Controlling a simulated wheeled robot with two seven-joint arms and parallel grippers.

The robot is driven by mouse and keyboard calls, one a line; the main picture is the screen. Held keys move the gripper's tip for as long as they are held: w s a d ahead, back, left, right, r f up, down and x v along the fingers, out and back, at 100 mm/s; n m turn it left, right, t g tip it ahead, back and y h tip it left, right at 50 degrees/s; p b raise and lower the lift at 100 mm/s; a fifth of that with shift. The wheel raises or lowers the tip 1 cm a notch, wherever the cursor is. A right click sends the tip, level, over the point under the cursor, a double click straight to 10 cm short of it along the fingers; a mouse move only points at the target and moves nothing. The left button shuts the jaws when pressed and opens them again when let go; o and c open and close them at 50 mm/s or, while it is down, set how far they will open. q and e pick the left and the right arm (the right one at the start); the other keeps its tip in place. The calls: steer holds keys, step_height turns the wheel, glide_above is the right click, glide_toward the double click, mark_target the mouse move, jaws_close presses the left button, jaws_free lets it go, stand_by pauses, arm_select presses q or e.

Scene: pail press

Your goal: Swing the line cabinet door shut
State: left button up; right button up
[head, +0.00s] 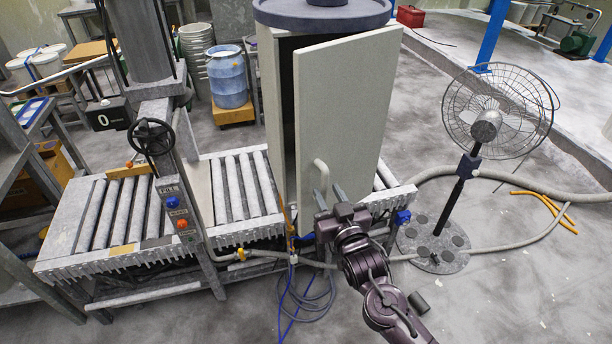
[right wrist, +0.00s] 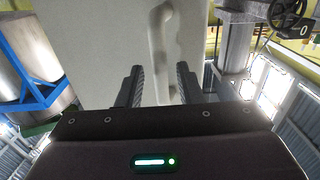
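A pale bar handle (head: 321,178) sits low on the door's left side. My right gripper (head: 330,192) is just in front of the door, close to the handle's lower end. In the right wrist view its two fingers (right wrist: 160,85) are apart, with the handle (right wrist: 163,40) ahead between them. I cannot tell whether the fingers touch the door. My left gripper is not in view.
The roller conveyor (head: 238,188) runs across below the cabinet. A standing fan (head: 486,125) is to the right of the door. Hoses and a blue cable (head: 288,300) lie on the floor. A press column with a handwheel (head: 152,137) stands at left.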

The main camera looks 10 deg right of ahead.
mark_target(312, 181)
steer(key=shift+w, duration=0.8)
steer(key=shift+w+a, duration=0.1)
steer(key=shift+c, duration=0.7)
jaws_close()
steer(key=shift+w+a+r+b, duration=0.1)
steer(key=shift+w+a+b, duration=0.25)
steer(key=shift+w, duration=0.55)
steer(key=shift+w+a+b, duration=0.25)
steer(key=shift+w+a, duration=0.15)
steer(key=shift+w, duration=0.5)
steer(key=shift+w+a+r+b, duration=0.1)
steer(key=shift+w+a+b, duration=0.25)
steer(key=shift+w, duration=0.55)
steer(key=shift+a, duration=0.1)
steer(key=shift+w+a+b, duration=0.2)
steer(key=shift+w+b, duration=0.1)
steer(key=shift+w, duration=0.5)
steer(key=shift+w+a+b, duration=0.15)
steer(key=shift+w+b, duration=0.1)
steer(key=shift+w, duration=0.55)
steer(key=shift+o, duration=1.7)
jaws_free()
steer(key=shift+s, duration=0.1)
steer(key=shift+f, duration=0.1)
